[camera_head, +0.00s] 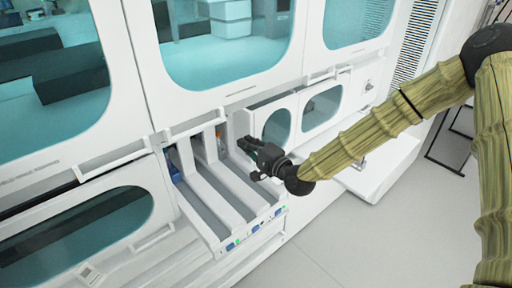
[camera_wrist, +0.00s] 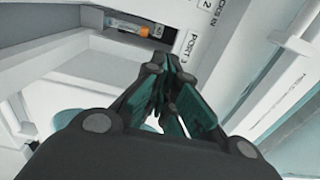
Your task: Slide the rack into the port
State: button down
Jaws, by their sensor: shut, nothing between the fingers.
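In the head view, the white port block (camera_head: 247,192) has long parallel lanes with grey floors and blue and green marks on its front end. My gripper (camera_head: 246,146) is over the right side of this block, near its inner end. In the wrist view, my gripper (camera_wrist: 166,66) has its fingers together with nothing between them. A tube with an orange cap (camera_wrist: 156,31) lies in a narrow slot just beyond the fingertips, beside a "PORT 3" label (camera_wrist: 187,44). The rack around the tube is mostly hidden, and I cannot tell how far in it sits.
White cabinet panels with teal windows (camera_head: 225,45) rise behind the lanes. A small windowed door (camera_head: 322,107) stands right of my gripper. A white ledge (camera_head: 378,165) juts out at the right. Grey floor (camera_head: 335,235) in front is clear.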

jog(key=p+x, duration=0.1)
jog(key=x, duration=0.4)
jog(key=shift+w+a, duration=0.3)
jog(key=shift+b+x, duration=0.6)
jog(key=shift+x, duration=0.65)
jog(key=shift+s+d, duration=0.1)
